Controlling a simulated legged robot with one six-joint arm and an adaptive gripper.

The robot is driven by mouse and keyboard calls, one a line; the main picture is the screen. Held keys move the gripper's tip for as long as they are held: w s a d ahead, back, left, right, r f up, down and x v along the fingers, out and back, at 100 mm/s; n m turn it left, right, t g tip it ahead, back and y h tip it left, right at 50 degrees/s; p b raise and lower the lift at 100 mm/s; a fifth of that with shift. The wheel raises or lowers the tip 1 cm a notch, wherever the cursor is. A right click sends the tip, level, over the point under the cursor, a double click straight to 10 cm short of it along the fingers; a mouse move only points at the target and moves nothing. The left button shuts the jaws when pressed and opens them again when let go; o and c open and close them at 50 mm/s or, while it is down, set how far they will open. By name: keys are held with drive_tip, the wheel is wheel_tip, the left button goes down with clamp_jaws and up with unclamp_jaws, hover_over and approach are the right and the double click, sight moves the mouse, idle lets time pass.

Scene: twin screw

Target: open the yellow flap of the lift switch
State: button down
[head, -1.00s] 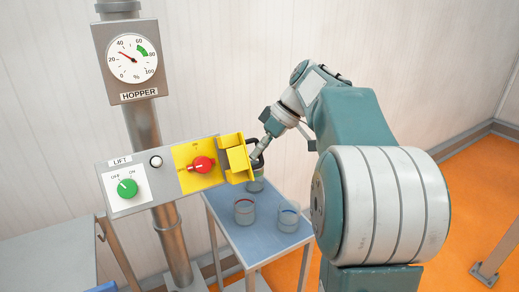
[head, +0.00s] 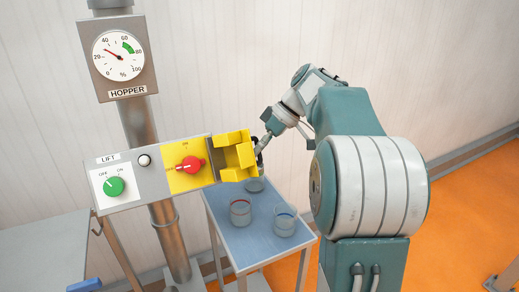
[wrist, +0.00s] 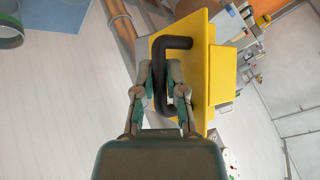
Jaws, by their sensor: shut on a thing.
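The yellow flap (head: 236,160) of the lift switch stands swung out at the right end of the grey panel, its hollow inner side facing the head camera. The red switch (head: 189,163) on its yellow plate (head: 178,181) is uncovered. In the wrist view the flap's yellow outer face (wrist: 193,85) carries a black bent handle (wrist: 178,43). My gripper (wrist: 161,78) is shut on this handle, one finger at each side. In the head view my gripper (head: 262,146) is at the flap's right side, and its fingertips are mostly hidden.
The grey panel also has a green OFF/ON knob (head: 114,187) and a white button (head: 144,160). A hopper gauge (head: 117,55) is on the pole above. A blue-topped table (head: 258,236) with glass containers stands below the flap. Orange floor is clear at right.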

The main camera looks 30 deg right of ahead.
drive_tip(key=c, duration=0.7)
unclamp_jaws()
drive_tip(key=shift+a, duration=0.15)
drive_tip(key=v, duration=1.2)
drive_tip(key=shift+w, duration=0.1)
